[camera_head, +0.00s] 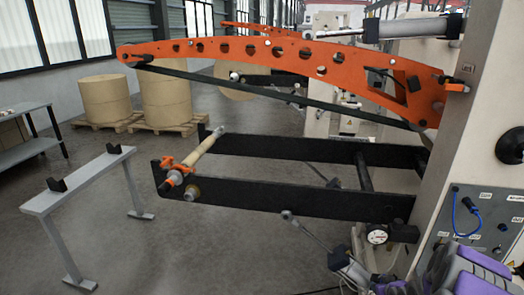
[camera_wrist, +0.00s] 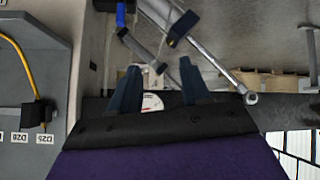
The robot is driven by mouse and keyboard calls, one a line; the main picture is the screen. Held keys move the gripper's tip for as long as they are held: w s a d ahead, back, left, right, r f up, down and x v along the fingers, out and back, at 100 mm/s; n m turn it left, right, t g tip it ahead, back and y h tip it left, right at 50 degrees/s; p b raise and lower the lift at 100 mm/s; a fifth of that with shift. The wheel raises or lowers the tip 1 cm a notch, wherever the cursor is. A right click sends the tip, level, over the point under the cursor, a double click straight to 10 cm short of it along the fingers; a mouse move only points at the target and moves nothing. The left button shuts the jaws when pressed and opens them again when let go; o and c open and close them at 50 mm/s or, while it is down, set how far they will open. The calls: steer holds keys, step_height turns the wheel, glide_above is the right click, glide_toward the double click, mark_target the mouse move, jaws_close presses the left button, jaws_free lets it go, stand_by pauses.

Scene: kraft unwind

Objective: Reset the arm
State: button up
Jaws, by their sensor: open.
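The long orange arm (camera_head: 230,48) of the unwind machine reaches left from the pale machine housing, raised above two black lower arms (camera_head: 290,197). A tan shaft (camera_head: 207,146) with orange clamps lies across the ends of the black arms. My gripper (camera_wrist: 158,78) is open in the wrist view, with its two dark fingers apart and nothing held between them. In the head view my purple arm is at the bottom right, and my fingertips are not clear.
A control panel (camera_head: 480,228) with a blue cable is at the right. A metal rod (camera_head: 310,232) juts out below the black arms. A grey stand (camera_head: 85,180) with two black cradles is at the left. Large paper rolls (camera_head: 105,98) stand on pallets behind. Grey floor lies between.

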steer(key=s+a+r+g, duration=0.6)
steer(key=s+a+r, duration=0.7)
steer(key=a+r, duration=0.4)
steer(key=s+a+r+g, duration=0.1)
steer(key=s+a+r, duration=0.2)
steer(key=s, duration=0.6)
steer(key=s+a+r+g+y, duration=0.1)
steer(key=s+a+r+g, duration=0.1)
steer(key=s+a, duration=0.3)
steer(key=s+a+r+g, duration=0.1)
steer(key=s+a+r, duration=0.4)
steer(key=s, duration=0.9)
steer(key=shift+m+g+y, duration=0.3)
steer(key=shift+m+g, duration=0.1)
